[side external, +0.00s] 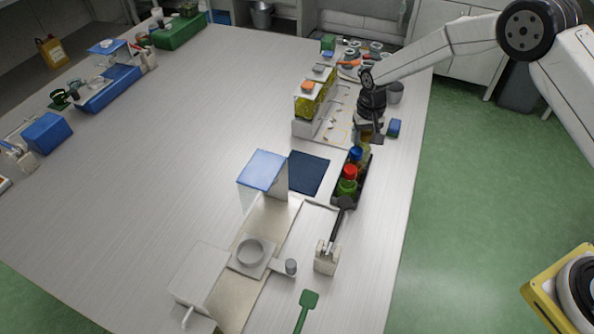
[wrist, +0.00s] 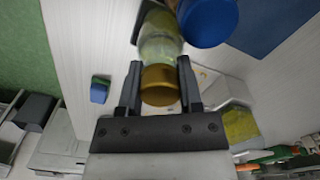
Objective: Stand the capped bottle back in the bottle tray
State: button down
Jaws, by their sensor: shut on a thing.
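My gripper (side external: 370,136) points down at the far end of the black bottle tray (side external: 339,203). In the wrist view my gripper (wrist: 160,82) is shut on a clear bottle (wrist: 158,42) of yellowish liquid, around its gold cap (wrist: 158,78). The held bottle (side external: 365,147) is mostly hidden in the side view. I cannot tell whether its base touches the tray. Blue-capped (side external: 355,153), red-capped (side external: 350,171) and green-capped (side external: 347,187) bottles stand in the tray. The blue cap (wrist: 207,20) is close beside the held bottle in the wrist view.
A dark blue mat (side external: 309,173) lies left of the tray. A small blue block (side external: 394,128) sits to the right of my gripper. A stand with a yellow-filled container (side external: 312,100) is to the left. A black-handled tool in a holder (side external: 327,258) stands in front. The table's middle is clear.

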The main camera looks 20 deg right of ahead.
jog(key=shift+f, duration=0.45)
dwell(0.6)
grip_release()
dwell(0.5)
jog(key=shift+r, duration=4)
